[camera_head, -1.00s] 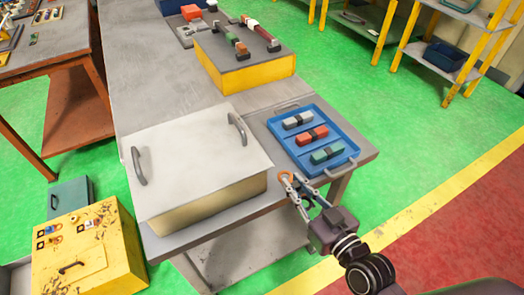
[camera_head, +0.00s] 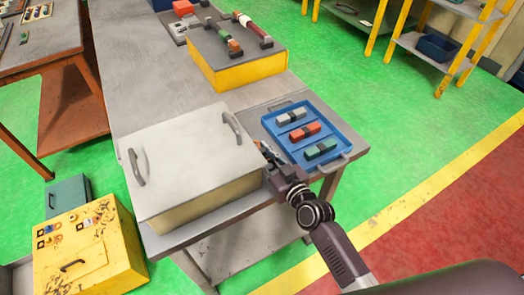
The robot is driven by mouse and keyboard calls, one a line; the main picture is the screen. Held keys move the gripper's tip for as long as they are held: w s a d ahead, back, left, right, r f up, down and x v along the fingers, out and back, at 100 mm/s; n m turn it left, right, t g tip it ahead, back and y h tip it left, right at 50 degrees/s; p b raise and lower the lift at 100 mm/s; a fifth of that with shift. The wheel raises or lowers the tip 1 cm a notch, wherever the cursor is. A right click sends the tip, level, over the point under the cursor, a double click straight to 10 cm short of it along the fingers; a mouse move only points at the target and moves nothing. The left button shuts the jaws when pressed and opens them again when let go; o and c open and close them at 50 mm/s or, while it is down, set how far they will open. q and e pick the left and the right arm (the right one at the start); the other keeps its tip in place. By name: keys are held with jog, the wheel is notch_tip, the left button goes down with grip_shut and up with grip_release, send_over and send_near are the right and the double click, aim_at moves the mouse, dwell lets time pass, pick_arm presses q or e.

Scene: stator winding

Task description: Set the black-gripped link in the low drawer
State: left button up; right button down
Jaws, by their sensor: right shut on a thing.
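My right gripper (camera_head: 267,152) is at the right edge of the pale lidded box, beside the blue tray's left rim. It is shut on a small orange-edged thing (camera_head: 258,144), mostly hidden by the fingers; I cannot tell whether this is the black-gripped link. My left gripper is not in view. Two long links with coloured and dark sections, a green-orange one (camera_head: 223,37) and a white-red one (camera_head: 254,29), lie on the yellow-sided block (camera_head: 245,68). A yellow cabinet (camera_head: 88,245) with a dark handle stands low at the left; I see no open drawer.
The pale box (camera_head: 185,160) with two handles stands on the grey bench (camera_head: 150,75). A teal box (camera_head: 68,195) stands behind the cabinet. Green floor is clear right of the bench.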

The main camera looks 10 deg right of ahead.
jog(key=shift+f, duration=0.15)
jog(key=c, duration=1.9)
grip_release()
